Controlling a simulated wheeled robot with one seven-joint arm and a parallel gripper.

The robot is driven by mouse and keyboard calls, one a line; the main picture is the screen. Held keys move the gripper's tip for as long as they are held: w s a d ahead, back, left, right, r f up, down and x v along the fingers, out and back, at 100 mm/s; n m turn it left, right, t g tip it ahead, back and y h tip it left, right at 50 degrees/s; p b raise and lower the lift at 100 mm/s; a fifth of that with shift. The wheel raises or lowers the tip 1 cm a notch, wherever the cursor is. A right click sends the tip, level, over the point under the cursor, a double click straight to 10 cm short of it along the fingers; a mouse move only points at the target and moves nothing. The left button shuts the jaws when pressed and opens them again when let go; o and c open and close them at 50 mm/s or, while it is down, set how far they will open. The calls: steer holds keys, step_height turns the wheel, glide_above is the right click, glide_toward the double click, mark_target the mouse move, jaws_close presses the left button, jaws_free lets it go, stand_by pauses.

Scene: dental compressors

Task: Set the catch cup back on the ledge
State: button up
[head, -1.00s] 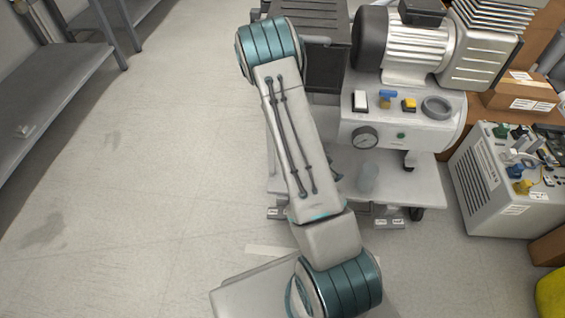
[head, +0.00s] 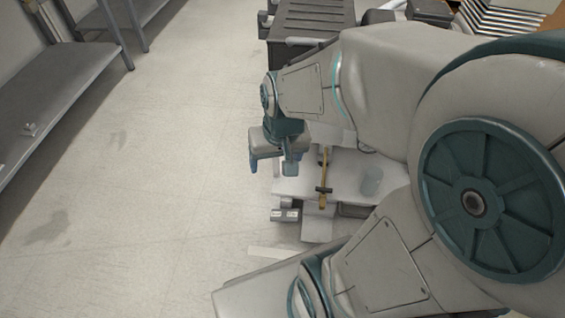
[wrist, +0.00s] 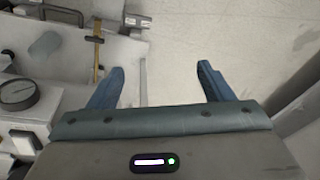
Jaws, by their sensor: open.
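A translucent grey cup (head: 371,181), which I take to be the catch cup, is on the white lower ledge (head: 345,170) of the compressor cart. It also shows in the wrist view (wrist: 45,45), at the upper left; I cannot tell whether it is upright or tilted. My gripper (head: 272,166) is open and empty, to the left of the cup and apart from it. In the wrist view, my gripper's blue fingers (wrist: 161,72) are spread with floor and the ledge's edge beyond them. My arm hides most of the compressor in the head view.
A brass-coloured bar with a dark crosspiece (head: 323,178) stands between my gripper and the cup. A round gauge (wrist: 18,95) is at the left in the wrist view. A grey metal shelf (head: 60,85) stands at the far left. The floor between is clear.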

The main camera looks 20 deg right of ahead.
steer(key=shift+n+g+h, duration=0.3)
steer(key=shift+n+g, duration=0.1)
steer(key=shift+n, duration=0.4)
steer(key=s+r, duration=0.1)
steer(key=s, duration=0.1)
steer(key=s+r, duration=0.1)
steer(key=s, duration=0.1)
steer(key=shift+s+d+r, duration=0.1)
steer(key=shift+r, duration=0.2)
